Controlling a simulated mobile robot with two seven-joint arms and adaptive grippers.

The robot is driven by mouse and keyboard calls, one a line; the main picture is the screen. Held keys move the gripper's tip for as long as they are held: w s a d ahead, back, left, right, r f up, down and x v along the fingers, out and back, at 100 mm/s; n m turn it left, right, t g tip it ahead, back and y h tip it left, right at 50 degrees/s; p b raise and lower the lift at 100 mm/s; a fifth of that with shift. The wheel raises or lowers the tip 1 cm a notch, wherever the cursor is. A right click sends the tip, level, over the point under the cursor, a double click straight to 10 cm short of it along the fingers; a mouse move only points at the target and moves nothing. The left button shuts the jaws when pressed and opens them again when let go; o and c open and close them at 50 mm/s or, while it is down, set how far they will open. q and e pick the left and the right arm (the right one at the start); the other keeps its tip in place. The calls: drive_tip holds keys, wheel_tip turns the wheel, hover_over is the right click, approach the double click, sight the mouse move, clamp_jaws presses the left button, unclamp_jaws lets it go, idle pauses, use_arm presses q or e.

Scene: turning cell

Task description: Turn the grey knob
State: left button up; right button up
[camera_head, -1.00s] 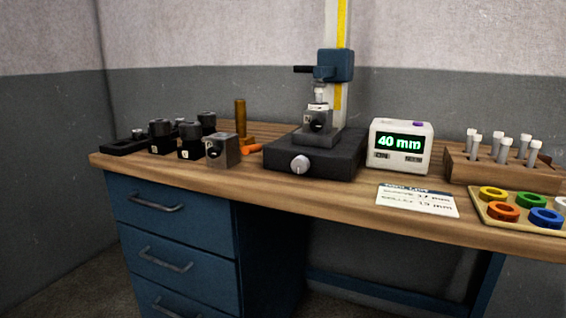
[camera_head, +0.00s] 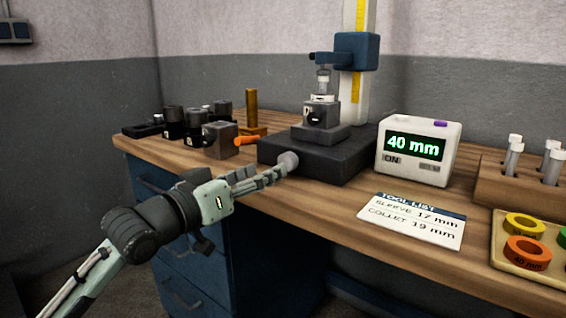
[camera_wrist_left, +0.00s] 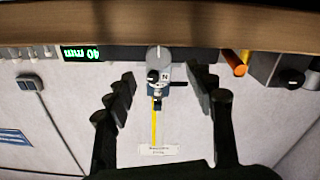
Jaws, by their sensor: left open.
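The grey knob (camera_head: 288,160) sits on the front face of a black base (camera_head: 330,160) on the bench. In the left wrist view the knob (camera_wrist_left: 158,53) shows near the top, between the fingers. My left gripper (camera_head: 276,173) reaches in from the left with its fingertips close to the knob. In the head view the fingers partly overlap the knob's lower left; I cannot tell whether they touch it. In the left wrist view the gripper (camera_wrist_left: 162,74) is open, with a finger on each side and nothing held. My right gripper is not in view.
A display box (camera_head: 418,152) reading 40 mm stands right of the base, with a tool list card (camera_head: 412,220) in front. Several black tool holders, a metal block (camera_head: 222,142) and an orange rod (camera_head: 246,140) lie left. A ring tray (camera_head: 505,256) is at right.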

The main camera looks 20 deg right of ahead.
sight(284, 161)
use_arm(q)
drive_tip(key=x, duration=0.5)
drive_tip(key=shift+d, duration=0.1)
drive_tip(key=shift+w+d, duration=0.2)
drive_tip(key=shift+d, duration=0.15)
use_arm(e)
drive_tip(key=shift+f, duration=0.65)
use_arm(q)
drive_tip(key=shift+c, duration=0.4)
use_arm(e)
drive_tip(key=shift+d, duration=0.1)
use_arm(q)
drive_tip(key=c, duration=1.1)
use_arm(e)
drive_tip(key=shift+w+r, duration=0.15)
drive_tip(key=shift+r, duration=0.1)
use_arm(q)
drive_tip(key=shift+p, duration=0.3)
